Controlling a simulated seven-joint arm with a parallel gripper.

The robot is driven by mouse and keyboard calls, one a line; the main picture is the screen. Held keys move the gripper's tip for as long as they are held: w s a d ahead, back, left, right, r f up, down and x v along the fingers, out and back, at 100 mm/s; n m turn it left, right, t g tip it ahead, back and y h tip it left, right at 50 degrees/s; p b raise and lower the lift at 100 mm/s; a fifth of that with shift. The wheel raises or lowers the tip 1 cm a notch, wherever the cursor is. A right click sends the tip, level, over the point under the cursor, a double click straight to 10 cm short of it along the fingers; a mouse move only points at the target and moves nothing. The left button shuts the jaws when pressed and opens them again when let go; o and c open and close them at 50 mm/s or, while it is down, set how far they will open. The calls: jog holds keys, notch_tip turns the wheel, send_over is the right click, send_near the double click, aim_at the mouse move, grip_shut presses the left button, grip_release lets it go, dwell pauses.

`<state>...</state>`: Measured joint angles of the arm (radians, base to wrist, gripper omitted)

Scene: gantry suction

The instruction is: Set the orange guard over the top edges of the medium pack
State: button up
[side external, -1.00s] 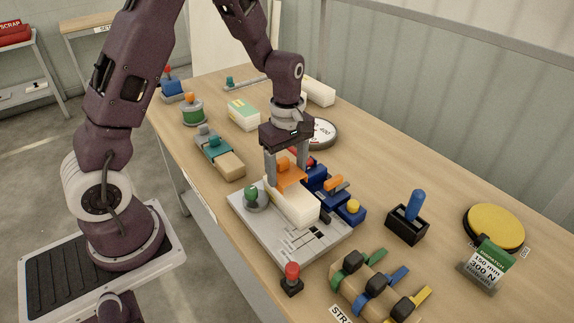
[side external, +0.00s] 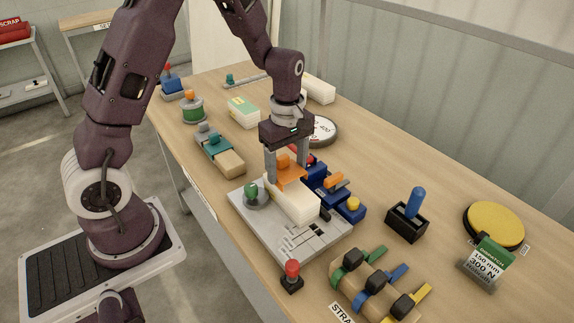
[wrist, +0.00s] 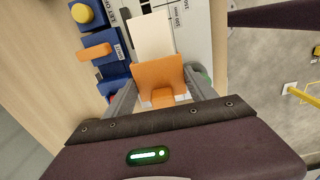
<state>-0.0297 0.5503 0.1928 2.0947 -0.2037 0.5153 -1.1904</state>
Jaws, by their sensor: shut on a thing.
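The orange guard (side external: 292,179) is a bent plate with a small grip block. My gripper (side external: 286,170) is shut on that block and points down. The white pack (side external: 294,203), which I take for the medium pack, lies on the grey fixture plate (side external: 277,246). The guard is at the rear end of the pack, very close to its top; I cannot tell whether they touch. In the wrist view the guard (wrist: 159,72) sits between my fingers and covers part of the pack (wrist: 151,36).
A blue clamp unit (side external: 322,180) with orange and yellow parts stands right beside the pack. A green knob (side external: 251,190) is at the left and a red-knobbed post (side external: 291,275) in front. Strap tools (side external: 374,288) lie front right. A black box with a blue handle (side external: 408,220) stands right.

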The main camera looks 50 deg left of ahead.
aim_at(287, 170)
jog(key=shift+f, duration=1.65)
jog(key=o, duration=1.4)
notch_tip(287, 170, up, 7)
jog(key=shift+r, duration=0.1)
jog(key=s+d+r+m+t, duration=0.2)
jog(key=s+d+r+m, duration=0.1)
jog(key=s+r+m, duration=0.3)
jog(key=s+d+r+m+t, duration=0.15)
jog(key=s+r+m, duration=0.25)
jog(key=r, duration=0.4)
jog(key=s+d+r+m+t, duration=0.1)
jog(key=s+r+m+t, duration=0.1)
jog(key=s+m, duration=0.6)
jog(key=shift+s+d, duration=0.3)
jog(key=shift+s, duration=0.9)
